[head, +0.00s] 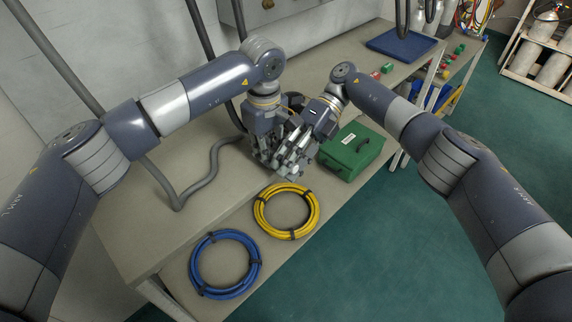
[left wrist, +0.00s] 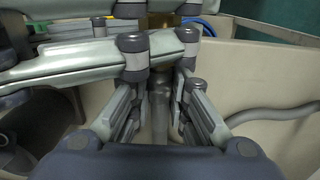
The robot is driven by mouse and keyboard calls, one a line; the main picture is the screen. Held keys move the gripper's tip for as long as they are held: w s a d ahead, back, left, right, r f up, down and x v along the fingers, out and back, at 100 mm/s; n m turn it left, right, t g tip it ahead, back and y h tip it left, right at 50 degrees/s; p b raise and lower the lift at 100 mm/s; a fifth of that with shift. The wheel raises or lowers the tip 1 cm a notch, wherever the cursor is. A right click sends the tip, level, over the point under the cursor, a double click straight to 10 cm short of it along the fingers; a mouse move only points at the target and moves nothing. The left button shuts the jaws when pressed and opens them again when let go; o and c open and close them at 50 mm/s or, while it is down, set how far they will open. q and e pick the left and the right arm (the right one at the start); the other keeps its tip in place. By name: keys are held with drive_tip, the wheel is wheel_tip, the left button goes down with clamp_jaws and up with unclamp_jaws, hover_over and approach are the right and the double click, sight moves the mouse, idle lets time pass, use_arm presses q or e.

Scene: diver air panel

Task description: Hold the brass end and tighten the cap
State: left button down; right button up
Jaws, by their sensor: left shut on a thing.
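My left gripper (head: 264,158) is low over the bench's front edge in the head view. In the left wrist view a brass-coloured piece, the brass end (left wrist: 161,20), shows between its fingertips, and the gripper is shut on it. A grey pipe-like part (left wrist: 160,118) runs back from there between the fingers. My right gripper (head: 293,162) is right beside the left one, its fingers close to the same spot. Its fingers (left wrist: 85,62) cross the left wrist view from the left. Whether they are closed on anything is hidden. I cannot make out the cap.
A grey hose (head: 192,183) curves over the bench (head: 125,225). A yellow coil (head: 262,222) and a blue coil (head: 200,268) lie in front. A green box (head: 352,150) stands to the right. A blue mat (head: 402,46) and small coloured parts lie farther back.

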drive_tip(key=shift+d+f+m, duration=0.3)
drive_tip(key=shift+d+f, duration=0.2)
drive_tip(key=shift+f, duration=0.3)
drive_tip(key=shift+w+d+f+t+h, duration=0.2)
drive_tip(key=shift+w+t+h, duration=0.1)
drive_tip(key=shift+t+h, duration=0.2)
drive_tip(key=shift+w+d+f+t+h, duration=0.15)
drive_tip(key=shift+w+t+h, duration=0.15)
drive_tip(key=shift+t+h, duration=0.15)
drive_tip(key=shift+s+a+r, duration=0.15)
drive_tip(key=shift+a+r, duration=0.05)
drive_tip(key=shift+r, duration=0.1)
drive_tip(key=shift+d+r+t+h, duration=0.1)
drive_tip(key=shift+t+h, duration=1.05)
drive_tip(key=shift+h, duration=0.1)
drive_tip(key=shift+c, duration=0.5)
